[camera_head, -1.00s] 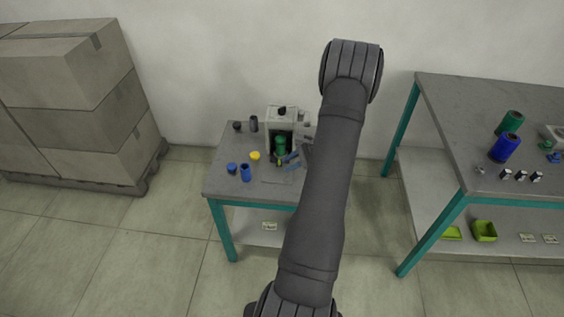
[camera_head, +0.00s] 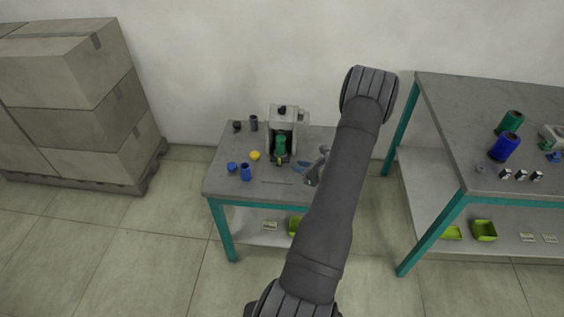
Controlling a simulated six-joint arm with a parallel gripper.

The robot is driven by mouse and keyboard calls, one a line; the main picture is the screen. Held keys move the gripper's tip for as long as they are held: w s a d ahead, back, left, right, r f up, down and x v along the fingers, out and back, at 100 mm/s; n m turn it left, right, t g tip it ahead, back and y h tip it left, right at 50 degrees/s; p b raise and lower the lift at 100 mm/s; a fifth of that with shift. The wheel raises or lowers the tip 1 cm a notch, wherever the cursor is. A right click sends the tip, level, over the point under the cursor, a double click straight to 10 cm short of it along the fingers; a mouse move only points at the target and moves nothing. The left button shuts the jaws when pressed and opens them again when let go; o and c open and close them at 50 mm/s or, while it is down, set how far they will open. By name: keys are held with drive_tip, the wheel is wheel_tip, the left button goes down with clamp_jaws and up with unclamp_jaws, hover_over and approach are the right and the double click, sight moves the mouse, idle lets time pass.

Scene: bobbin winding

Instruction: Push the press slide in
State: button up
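The press (camera_head: 284,115) is a pale grey box-like frame with a dark knob on top, at the back of the small table. A green part (camera_head: 280,146) stands upright in its front opening. The dark press slide (camera_head: 278,161) shows under the green part, at the front of the opening; how far out it sits is hard to tell. My gripper (camera_head: 313,174), grey with blue on it, is to the right of the slide and apart from it, low over the table. My arm hides part of it, and its finger opening is too small to read.
On the small table (camera_head: 220,182), a yellow piece (camera_head: 255,155), a blue cup (camera_head: 245,172), a blue cap (camera_head: 231,168) and dark cylinders (camera_head: 253,123) stand left of the press. A larger workbench (camera_head: 450,110) is on the right, stacked boxes (camera_head: 75,100) on the left.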

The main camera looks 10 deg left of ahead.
sight(282, 167)
drive_tip(key=x, duration=1)
drive_tip(key=shift+f, duration=0.1)
clamp_jaws()
